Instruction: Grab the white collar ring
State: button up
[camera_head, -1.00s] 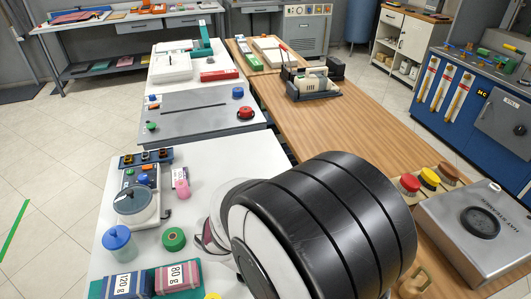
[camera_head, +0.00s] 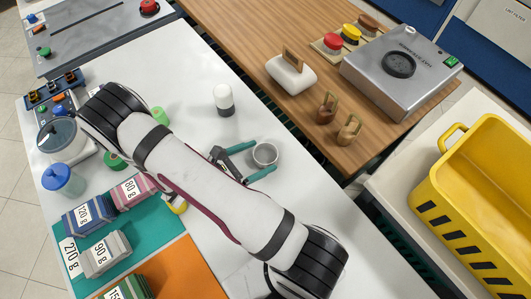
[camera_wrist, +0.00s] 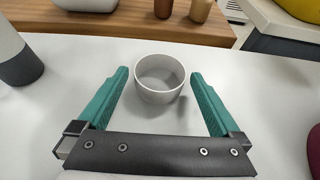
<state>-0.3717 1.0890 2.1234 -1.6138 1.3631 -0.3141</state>
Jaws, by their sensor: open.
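The white collar ring (camera_head: 264,154) is a short, open, pale cylinder standing upright on the white table (camera_head: 236,132). It also shows in the wrist view (camera_wrist: 160,78), a little beyond and between my fingertips. My gripper (camera_head: 257,160) has teal fingers spread wide; in the wrist view my gripper (camera_wrist: 157,75) is open and empty, with the left and right fingers apart from the ring on either side. The head view shows one finger on each side of the ring. My arm covers part of the table in the head view.
A white-and-black bottle (camera_head: 224,100) stands left of the ring. Wooden-handled weights (camera_head: 327,108) stand on the wooden table behind. Labelled cloth bundles (camera_head: 107,253) lie at front left. A yellow bin (camera_head: 478,210) is at right. The table around the ring is clear.

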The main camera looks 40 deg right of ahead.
aim_at(275, 150)
jog(key=x, duration=0.3)
jog(key=c, duration=1.1)
jog(key=shift+r, duration=0.1)
